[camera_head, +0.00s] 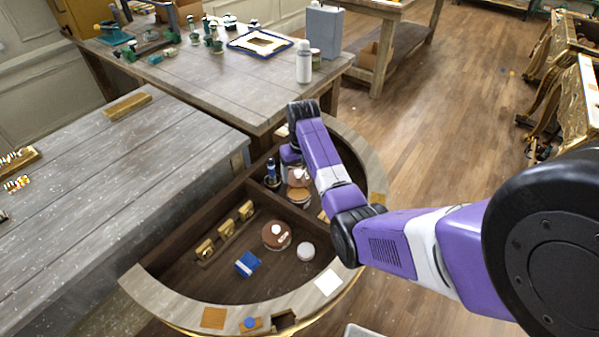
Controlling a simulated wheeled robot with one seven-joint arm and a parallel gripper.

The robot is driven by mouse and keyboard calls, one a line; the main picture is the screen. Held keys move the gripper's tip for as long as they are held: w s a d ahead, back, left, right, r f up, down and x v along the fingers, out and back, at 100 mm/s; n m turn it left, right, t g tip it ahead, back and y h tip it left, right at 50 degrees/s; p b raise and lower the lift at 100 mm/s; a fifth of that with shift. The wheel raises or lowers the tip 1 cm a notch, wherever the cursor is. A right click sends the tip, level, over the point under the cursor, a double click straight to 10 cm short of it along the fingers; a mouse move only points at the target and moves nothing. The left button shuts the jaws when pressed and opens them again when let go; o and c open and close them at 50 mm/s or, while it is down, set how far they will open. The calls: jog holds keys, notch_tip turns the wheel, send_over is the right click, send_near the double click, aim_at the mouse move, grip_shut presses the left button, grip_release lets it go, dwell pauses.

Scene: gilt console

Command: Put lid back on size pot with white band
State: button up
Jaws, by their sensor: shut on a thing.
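My gripper (297,168) points down over the rear right compartment of the half-round console, partly hidden by my own wrist. It is shut on a small brownish, round piece that looks like the lid (299,176). Just below stands a pot (299,201) with a brown round top and a pale side, which looks like the size pot with the white band. The small gap between lid and pot is hard to judge. A second brown round pot (276,236) with pale marks on top stands in the front compartment.
The console's pale rim (152,296) curves around the front. Inside are a blue block (248,264), a white round piece (305,251), gilt blocks (246,210) and a dark blue bottle (271,172). A divider separates the compartments. A grey workbench (75,190) adjoins on the left.

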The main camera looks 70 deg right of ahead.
aim_at(299, 178)
jog(key=shift+f+b, duration=2.25)
jog(key=shift+b, duration=0.05)
jog(key=shift+f+b, duration=0.35)
jog(key=shift+f, duration=0.55)
jog(key=shift+r+p, duration=0.1)
jog(key=shift+p, duration=0.45)
jog(key=shift+f+p, duration=0.25)
jog(key=shift+p, duration=0.1)
dwell(0.4)
jog(key=o, duration=1.4)
jog(key=shift+r, duration=0.1)
